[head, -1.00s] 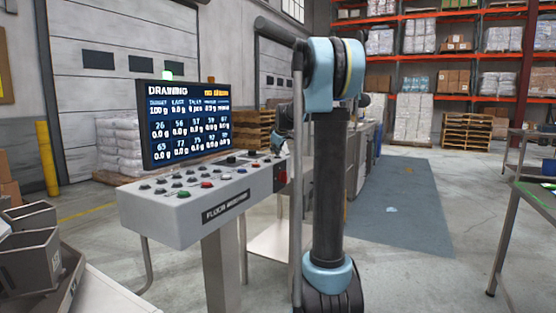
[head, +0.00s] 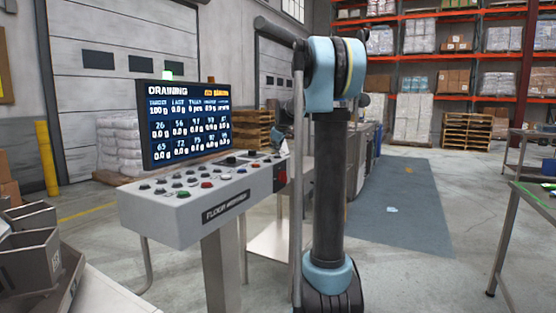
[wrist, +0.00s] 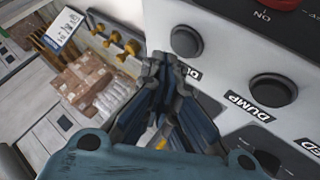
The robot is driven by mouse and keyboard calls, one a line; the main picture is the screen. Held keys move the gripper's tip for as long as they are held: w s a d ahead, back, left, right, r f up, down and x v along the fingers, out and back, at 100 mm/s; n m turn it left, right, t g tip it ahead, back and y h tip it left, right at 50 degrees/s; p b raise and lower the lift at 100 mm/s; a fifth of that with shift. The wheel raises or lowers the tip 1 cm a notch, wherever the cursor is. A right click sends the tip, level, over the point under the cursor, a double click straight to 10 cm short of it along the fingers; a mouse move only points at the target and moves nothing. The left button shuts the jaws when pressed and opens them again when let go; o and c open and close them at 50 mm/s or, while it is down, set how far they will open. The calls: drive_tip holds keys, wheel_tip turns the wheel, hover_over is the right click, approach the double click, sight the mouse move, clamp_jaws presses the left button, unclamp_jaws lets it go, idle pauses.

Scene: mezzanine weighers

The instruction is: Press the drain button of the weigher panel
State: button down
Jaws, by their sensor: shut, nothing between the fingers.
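The weigher panel (head: 185,218) stands left of my arm in the head view, with several buttons on its sloped top. Its screen (head: 186,122) reads DRAINING. My gripper (wrist: 163,60) is shut and empty in the wrist view. Its tips are beside the panel face, left of and below a round black button (wrist: 186,41). The label under that button is partly covered by my fingers. A second black button (wrist: 272,90), labelled DUMP, lies to the right. I cannot read a drain label, or tell whether the tips touch the panel.
A red control (wrist: 270,3) is at the wrist view's top. Grey bins (head: 30,255) stand at the left and a metal-legged table (head: 535,195) at the right in the head view.

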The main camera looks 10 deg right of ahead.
drive_tip(key=shift+r, duration=2.55)
drive_tip(key=s+f+m+g, duration=0.15)
drive_tip(key=s+f, duration=0.25)
drive_tip(key=s, duration=0.6)
drive_tip(key=s+f+m+g, duration=0.15)
drive_tip(key=s+f, duration=0.35)
drive_tip(key=s, duration=0.5)
drive_tip(key=s+f+m+g, duration=0.15)
drive_tip(key=s+f, duration=0.25)
drive_tip(key=s, duration=0.7)
drive_tip(key=s+f+m+g, duration=0.1)
drive_tip(key=s+f+m, duration=0.1)
drive_tip(key=s+f, duration=0.7)
drive_tip(key=s+d+f+m+g+h, duration=0.1)
drive_tip(key=s+f+m, duration=0.2)
drive_tip(key=s+f, duration=0.7)
drive_tip(key=s, duration=0.6)
drive_tip(key=shift+s+d+f, duration=0.15)
drive_tip(key=shift+f, duration=0.15)
drive_tip(key=shift+m+g, duration=0.25)
drive_tip(key=shift+w+f, duration=0.2)
drive_tip(key=shift+w, duration=0.25)
